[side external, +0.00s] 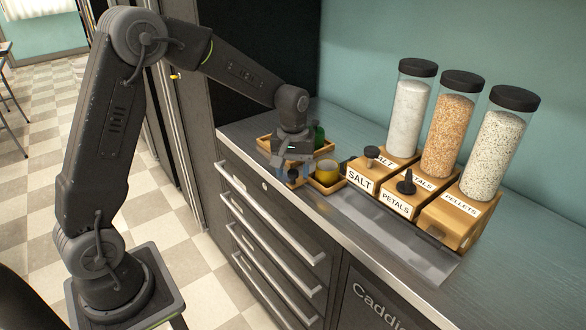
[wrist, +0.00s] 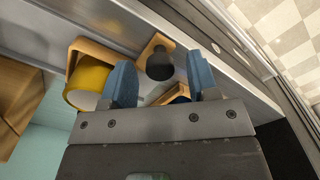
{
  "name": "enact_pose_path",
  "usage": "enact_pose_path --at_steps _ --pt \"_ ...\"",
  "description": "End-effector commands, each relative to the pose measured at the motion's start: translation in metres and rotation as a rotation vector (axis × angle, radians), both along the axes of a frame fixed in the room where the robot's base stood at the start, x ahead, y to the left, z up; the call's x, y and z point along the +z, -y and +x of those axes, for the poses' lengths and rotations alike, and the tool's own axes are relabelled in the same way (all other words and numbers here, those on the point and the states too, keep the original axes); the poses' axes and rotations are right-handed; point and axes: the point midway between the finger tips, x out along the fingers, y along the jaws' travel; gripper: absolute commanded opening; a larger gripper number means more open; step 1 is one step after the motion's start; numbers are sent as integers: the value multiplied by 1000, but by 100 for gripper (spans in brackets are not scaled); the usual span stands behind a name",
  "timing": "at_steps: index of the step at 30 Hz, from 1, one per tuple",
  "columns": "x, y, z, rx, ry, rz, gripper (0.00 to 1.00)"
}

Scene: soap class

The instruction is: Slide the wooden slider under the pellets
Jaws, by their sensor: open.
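The pellets dispenser (side external: 494,148) stands at the right end of the row, a clear tube of speckled grains with a black lid on a wooden base marked PELLETS (side external: 461,205). No knobbed block shows in front of that base, unlike the salt and petals ones. My gripper (side external: 291,172) is low over the small wooden trays at the left of the counter, its blue fingers apart. In the wrist view, a wooden piece with a black knob (wrist: 160,65), which looks like the slider, lies beyond and between the open fingers (wrist: 160,85). Contact cannot be told.
A yellow cup (side external: 326,172) sits in a small tray (side external: 327,187) right of my gripper; in the wrist view the cup (wrist: 86,82) is close to the left finger. A green container (side external: 319,134) stands behind. A grey strip (side external: 400,237) fronts the dispensers and is clear.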

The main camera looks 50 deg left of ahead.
Motion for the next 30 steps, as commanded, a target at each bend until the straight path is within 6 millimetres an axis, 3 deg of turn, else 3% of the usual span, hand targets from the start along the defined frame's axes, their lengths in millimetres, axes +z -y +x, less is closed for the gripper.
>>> enact_pose_path --at_steps 8,25,30 --pt "-2 0 0 0 0 0 54" --pt "-1 0 0 0 1 0 1" --pt "-1 0 0 0 1 0 0"
